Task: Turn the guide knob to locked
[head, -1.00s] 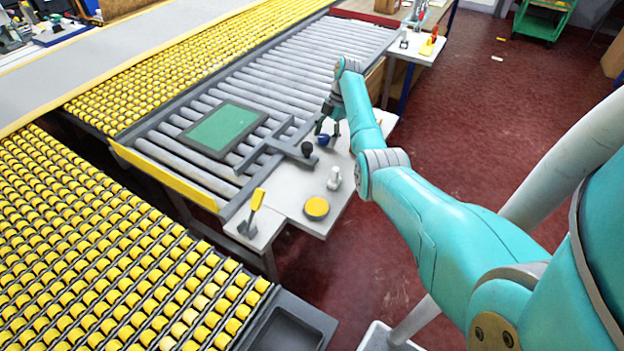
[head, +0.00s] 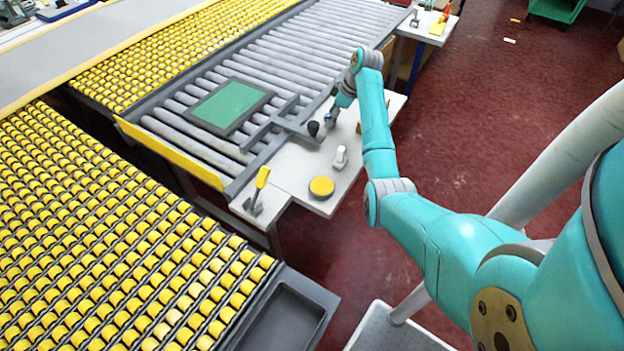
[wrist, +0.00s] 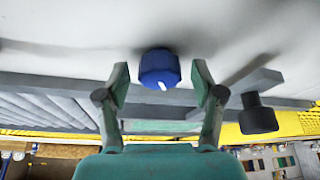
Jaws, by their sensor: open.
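A blue knob (wrist: 157,68) with a short white mark on its face shows in the wrist view. My gripper (wrist: 161,80) is open, with one finger on each side of the knob in the picture and a visible gap on both sides. How deep the knob sits between the fingers is hard to tell. In the head view my gripper (head: 333,116) is over the white side table beside the roller bed and mostly hides the blue knob. No lettering for locked can be read.
A black knob (wrist: 258,115) on a grey bar stands close to the right finger; it also shows in the head view (head: 313,128). The white table (head: 300,165) also holds a white part (head: 340,157), a yellow disc (head: 321,187) and a yellow-handled lever (head: 261,180).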

